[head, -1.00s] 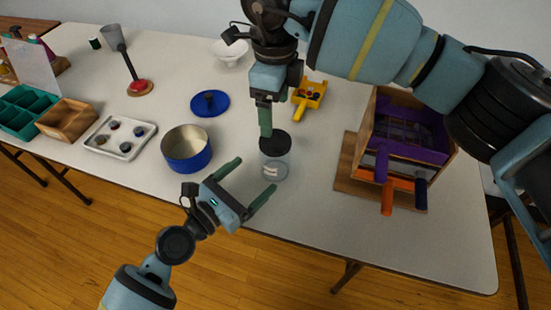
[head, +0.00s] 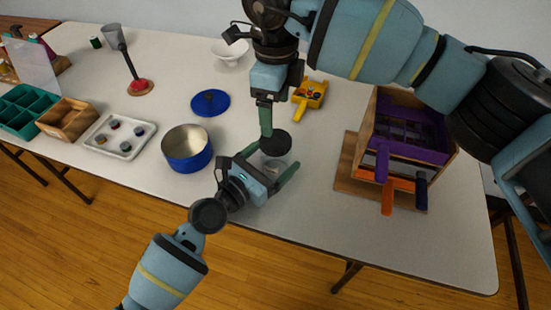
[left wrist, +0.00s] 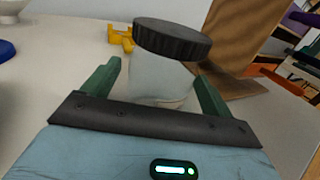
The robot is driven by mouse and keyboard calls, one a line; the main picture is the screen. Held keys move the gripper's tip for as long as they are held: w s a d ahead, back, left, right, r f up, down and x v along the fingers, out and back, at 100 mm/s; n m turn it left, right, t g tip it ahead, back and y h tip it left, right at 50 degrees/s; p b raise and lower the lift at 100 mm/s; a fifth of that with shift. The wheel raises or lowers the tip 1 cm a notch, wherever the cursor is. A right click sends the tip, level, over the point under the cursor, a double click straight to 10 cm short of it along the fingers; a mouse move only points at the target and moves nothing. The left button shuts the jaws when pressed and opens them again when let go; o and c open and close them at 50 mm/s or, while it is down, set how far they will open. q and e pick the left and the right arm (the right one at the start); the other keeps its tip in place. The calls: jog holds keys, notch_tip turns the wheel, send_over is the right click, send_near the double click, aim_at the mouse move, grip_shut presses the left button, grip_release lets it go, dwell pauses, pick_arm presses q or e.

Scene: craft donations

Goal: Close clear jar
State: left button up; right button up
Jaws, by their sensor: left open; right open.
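The clear jar (head: 274,165) stands near the table's front edge, with a black lid (head: 276,143) on its top. In the left wrist view the lid (left wrist: 172,40) looks slightly tilted over the clear body (left wrist: 160,80); I cannot tell whether it is seated. My left gripper (head: 273,160) is open, its green fingers on either side of the jar's body. The left wrist view shows the jar between and just beyond these fingers. My right gripper (head: 266,120) points down at the lid's far edge; its fingers overlap in the head view, and contact with the lid is unclear.
A blue pot (head: 187,150) stands left of the jar, with its blue lid (head: 210,102) behind. A yellow scoop-like tray (head: 308,97) lies behind the jar. A wooden and purple box (head: 400,150) stands to the right. The front-right tabletop is clear.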

aim_at(276, 140)
pick_arm(q)
jog(key=c, duration=1.9)
pick_arm(e)
jog(key=n, duration=1.3)
jog(key=shift+n, duration=0.3)
jog(key=shift+f, duration=4.05)
